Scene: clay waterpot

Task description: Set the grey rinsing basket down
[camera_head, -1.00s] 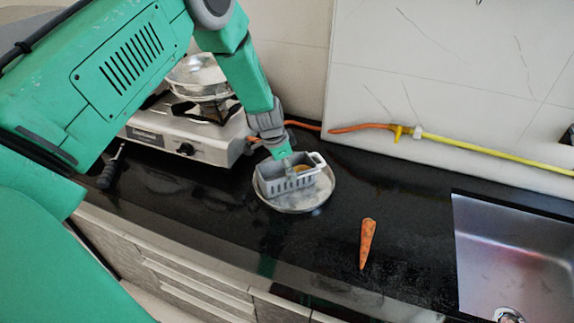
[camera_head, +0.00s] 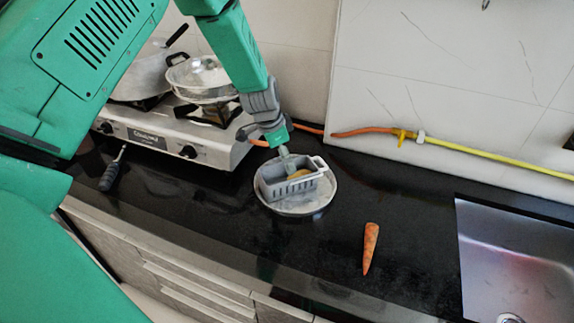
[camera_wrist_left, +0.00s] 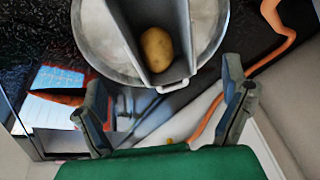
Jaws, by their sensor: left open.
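The grey rinsing basket (camera_head: 290,187) has slotted sides and a pale handle at its right end. It stands upright on a round metal plate or lid (camera_head: 318,206) on the black counter. A yellow-brown potato (camera_head: 298,174) lies in it and also shows in the wrist view (camera_wrist_left: 157,50). My left gripper (camera_head: 286,152) is just above and behind the basket's back side. In the wrist view its fingers (camera_wrist_left: 165,80) are spread wide with nothing held, and the basket (camera_wrist_left: 122,22) lies beyond them. Contact between a finger and the basket cannot be told. My right gripper is not in view.
A gas stove (camera_head: 172,135) with a lidded pot (camera_head: 200,80) and a pan stands at the left. A black-handled tool (camera_head: 113,170) lies before it. A carrot (camera_head: 370,248) lies on the counter, left of the sink (camera_head: 515,260). The counter between basket and carrot is clear.

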